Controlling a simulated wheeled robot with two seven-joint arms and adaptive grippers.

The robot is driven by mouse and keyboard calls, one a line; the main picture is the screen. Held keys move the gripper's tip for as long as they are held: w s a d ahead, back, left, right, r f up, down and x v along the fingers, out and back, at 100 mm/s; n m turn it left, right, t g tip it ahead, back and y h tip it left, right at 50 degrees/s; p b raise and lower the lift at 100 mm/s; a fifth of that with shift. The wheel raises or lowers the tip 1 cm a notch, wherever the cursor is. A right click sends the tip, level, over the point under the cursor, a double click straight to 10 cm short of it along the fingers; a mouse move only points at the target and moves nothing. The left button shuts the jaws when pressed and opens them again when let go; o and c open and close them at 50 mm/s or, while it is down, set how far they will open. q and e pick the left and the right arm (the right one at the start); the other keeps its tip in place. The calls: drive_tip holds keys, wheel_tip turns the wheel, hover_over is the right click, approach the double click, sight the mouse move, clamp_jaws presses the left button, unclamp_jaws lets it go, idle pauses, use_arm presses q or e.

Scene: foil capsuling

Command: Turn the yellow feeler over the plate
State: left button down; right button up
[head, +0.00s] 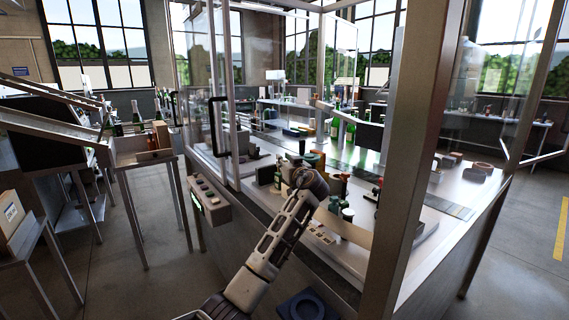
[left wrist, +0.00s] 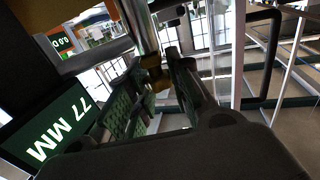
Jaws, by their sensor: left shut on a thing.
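My left gripper (head: 312,182) is inside the glass-walled machine, at the end of my left arm, among small parts on the bench. In the head view its wrist hides its fingers. In the left wrist view, its two ribbed fingers (left wrist: 158,92) are shut on a dull yellow-brown piece (left wrist: 154,74), which looks like the yellow feeler, beside a shiny metal post (left wrist: 141,28). Most of this piece is hidden by the fingers. I cannot make out the plate in either view. My right gripper is not in view.
A display reading 77 MM (left wrist: 62,122) is close on the left in the wrist view. A thick metal frame post (head: 408,150) stands right of my arm. A button box (head: 207,200) is on the machine's front left. Green bottles (head: 342,130) stand farther back.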

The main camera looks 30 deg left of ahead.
use_arm(q)
drive_tip(key=c, duration=1.3)
unclamp_jaws()
drive_tip(key=shift+o, duration=0.2)
